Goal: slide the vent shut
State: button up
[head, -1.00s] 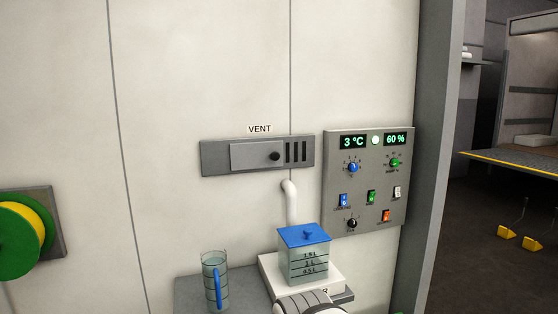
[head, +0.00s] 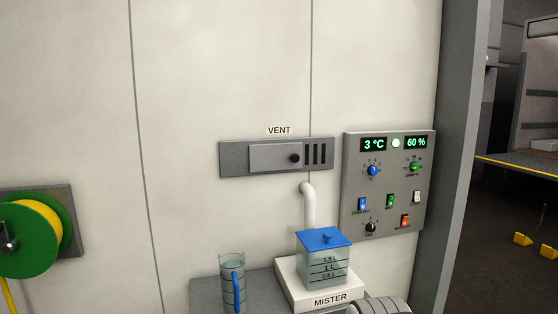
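The vent (head: 277,155) is a grey horizontal frame on the white wall, under a VENT label (head: 279,130). Its lighter grey sliding plate (head: 270,158) covers the left and middle of the frame. A dark round knob (head: 294,158) sits near the plate's right end. Several dark slots (head: 315,154) show uncovered just right of the plate. My gripper is not in view; only a rounded grey piece, likely part of my arm, shows at the bottom edge, well below the vent.
A control panel (head: 388,185) reading 3 °C and 60 % is right of the vent. Below are a white pipe (head: 308,205), a blue-lidded tank (head: 323,262) on the MISTER base (head: 331,300), and a jug (head: 232,283). A green reel (head: 25,238) hangs at left.

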aim_at(273, 156)
jog(key=u, duration=0.05)
jog(key=i, duration=0.95)
jog(key=z, duration=0.1)
